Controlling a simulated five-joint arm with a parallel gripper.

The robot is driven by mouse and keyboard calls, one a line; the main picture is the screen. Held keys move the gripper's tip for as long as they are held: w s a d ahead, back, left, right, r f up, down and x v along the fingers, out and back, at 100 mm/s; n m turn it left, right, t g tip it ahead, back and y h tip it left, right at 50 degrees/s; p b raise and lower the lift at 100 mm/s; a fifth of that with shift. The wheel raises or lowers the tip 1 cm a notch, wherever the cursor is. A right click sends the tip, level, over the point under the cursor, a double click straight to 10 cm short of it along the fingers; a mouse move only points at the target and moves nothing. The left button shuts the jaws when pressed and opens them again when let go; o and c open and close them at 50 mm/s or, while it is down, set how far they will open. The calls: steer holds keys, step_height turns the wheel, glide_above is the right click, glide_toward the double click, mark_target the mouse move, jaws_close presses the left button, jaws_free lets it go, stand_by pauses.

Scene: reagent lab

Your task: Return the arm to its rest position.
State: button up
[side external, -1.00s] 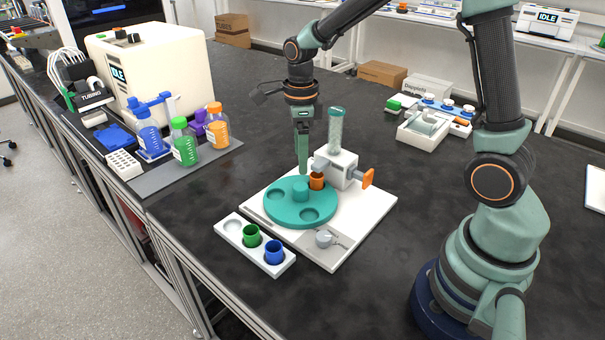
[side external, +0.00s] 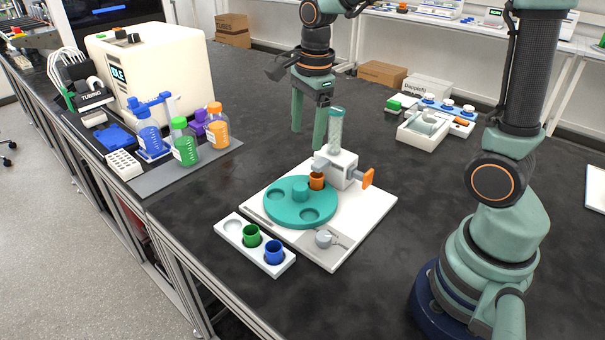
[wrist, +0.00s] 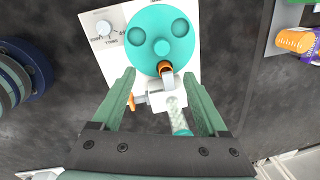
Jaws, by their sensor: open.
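My gripper (side external: 308,137) is open and empty. In the side view it hangs in the air above and behind the white board (side external: 365,210), near the clear tube with a green cap. In the wrist view the fingers of my gripper (wrist: 165,95) are spread wide, with the tube between them, and nothing is held. The orange cup (side external: 317,181) sits in a pocket of the teal turntable (side external: 292,213) on the board, below and apart from my gripper. The orange cup also shows in the wrist view (wrist: 166,70).
A white rack (side external: 231,228) with green (side external: 251,237) and blue (side external: 273,252) cups stands in front of the board. The dispenser block (side external: 340,168) with its tube (side external: 335,132) rises close below my gripper. Bottles (side external: 184,142) stand at left.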

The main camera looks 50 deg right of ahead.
steer(key=s+r+n+t, duration=0.2)
steer(key=s+n, duration=0.2)
steer(key=n, duration=0.6)
steer(key=s+a+r+n+t, duration=0.1)
steer(key=s+n, duration=0.4)
steer(key=n, duration=0.6)
step_height(320, 180, up, 2)
steer(key=shift+a+r+t, duration=0.15)
steer(key=shift+a+t, duration=0.15)
steer(key=shift+t, duration=0.4)
